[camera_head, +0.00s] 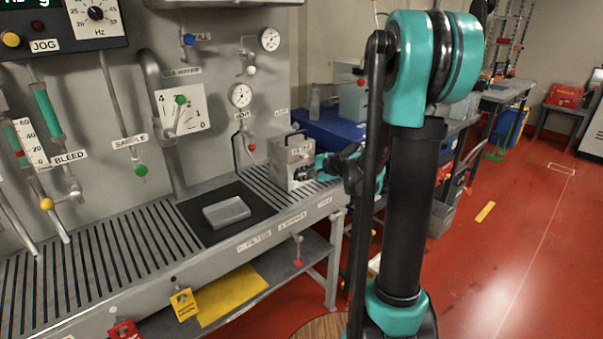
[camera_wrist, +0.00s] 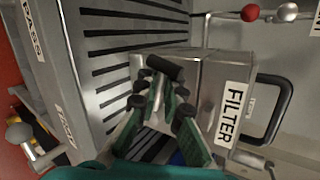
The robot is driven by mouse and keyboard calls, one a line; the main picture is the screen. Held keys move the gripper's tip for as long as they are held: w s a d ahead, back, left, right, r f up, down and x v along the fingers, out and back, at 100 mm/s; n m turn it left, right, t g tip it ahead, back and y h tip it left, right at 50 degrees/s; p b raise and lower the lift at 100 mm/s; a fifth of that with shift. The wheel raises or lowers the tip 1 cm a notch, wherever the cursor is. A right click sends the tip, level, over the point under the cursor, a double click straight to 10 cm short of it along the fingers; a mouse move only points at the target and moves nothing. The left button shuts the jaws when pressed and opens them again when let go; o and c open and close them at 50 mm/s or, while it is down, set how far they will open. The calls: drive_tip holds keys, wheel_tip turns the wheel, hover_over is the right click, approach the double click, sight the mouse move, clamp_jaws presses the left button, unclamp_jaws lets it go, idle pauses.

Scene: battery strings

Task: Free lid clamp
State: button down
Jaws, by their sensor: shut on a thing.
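The metal filter box (camera_head: 291,160) stands at the right end of the slatted bench, with a handle on its top. In the wrist view the box (camera_wrist: 210,85) carries a FILTER label, and its black handle is at the right. A clamp lever (camera_wrist: 157,92) with a black grip lies along the box's side face. My gripper (camera_wrist: 160,108) is shut on the clamp lever, its fingers on either side of it. In the head view my gripper (camera_head: 345,165) is small and dark at the box's right side, so the grasp is unclear there.
A grey block (camera_head: 226,212) lies on a dark mat on the slatted bench (camera_head: 138,240). Panel gauges, pipes and valves (camera_head: 250,147) stand behind the box. A blue case (camera_head: 325,130) is behind and to the right. Red floor (camera_head: 520,240) is open at the right.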

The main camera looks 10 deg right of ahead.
drive_tip(key=shift+a+f+n+t+h, duration=0.1)
drive_tip(key=shift+f+n+t+h, duration=0.5)
drive_tip(key=shift+n+h, duration=0.35)
drive_tip(key=shift+s+f, duration=0.1)
drive_tip(key=c, duration=1.6)
unclamp_jaws()
drive_tip(key=shift+v, duration=6)
drive_tip(key=s+d+f+n+g+h, duration=0.1)
drive_tip(key=s+f+n+h, duration=0.1)
drive_tip(key=s+f, duration=0.3)
drive_tip(key=s+d+f+n+g+h, duration=0.1)
drive_tip(key=s+f+n+g+h, duration=0.1)
drive_tip(key=s+f+n, duration=0.3)
drive_tip(key=s+d+f+n+g+h, duration=0.2)
drive_tip(key=s+f+n, duration=0.2)
drive_tip(key=s, duration=0.7)
drive_tip(key=shift+s+d+f, duration=0.1)
drive_tip(key=shift+s+f, duration=0.25)
drive_tip(key=shift+f, duration=0.15)
